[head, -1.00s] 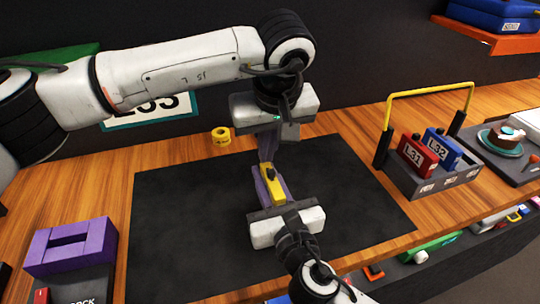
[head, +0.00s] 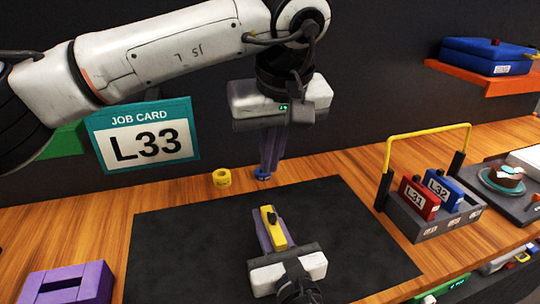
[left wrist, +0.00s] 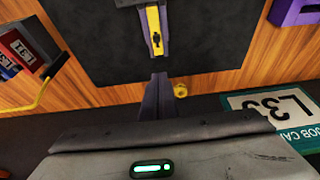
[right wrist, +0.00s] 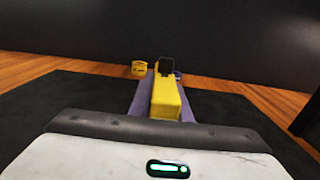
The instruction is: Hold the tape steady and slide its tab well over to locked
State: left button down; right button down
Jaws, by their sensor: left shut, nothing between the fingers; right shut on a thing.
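The yellow tape (head: 277,237) is a narrow block above the black mat, with a small black tab (head: 271,216) near its far end. My right gripper (head: 268,228) is shut on the tape, its purple fingers along the sides. In the right wrist view the tape (right wrist: 167,100) points away from me with the tab (right wrist: 166,66) at its far end. My left gripper (head: 268,172) is shut and empty, raised behind the tape and apart from it. The left wrist view also shows the tape (left wrist: 153,22) and tab (left wrist: 156,40). Any lock marking is too small to read.
The black mat (head: 180,250) is otherwise clear. A yellow roll (head: 221,177) and a blue roll (head: 263,173) stand behind it. A yellow-handled caddy (head: 430,226) is right, a purple block (head: 65,285) front left. The L33 job card (head: 143,135) is at the back.

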pick_arm(q)
jog(key=shift+r, duration=0.1)
pick_arm(e)
jog(key=shift+f, duration=0.1)
pick_arm(q)
jog(key=a+v, duration=0.1)
jog(key=v, duration=0.9)
jog(key=shift+w+d+r, duration=0.25)
jog(key=shift+d+r, duration=0.15)
dwell(0.3)
pick_arm(e)
jog(key=c, duration=1.6)
grip_release()
jog(key=shift+o, duration=0.2)
jog(key=v, duration=1.2)
jog(key=o, duration=0.3)
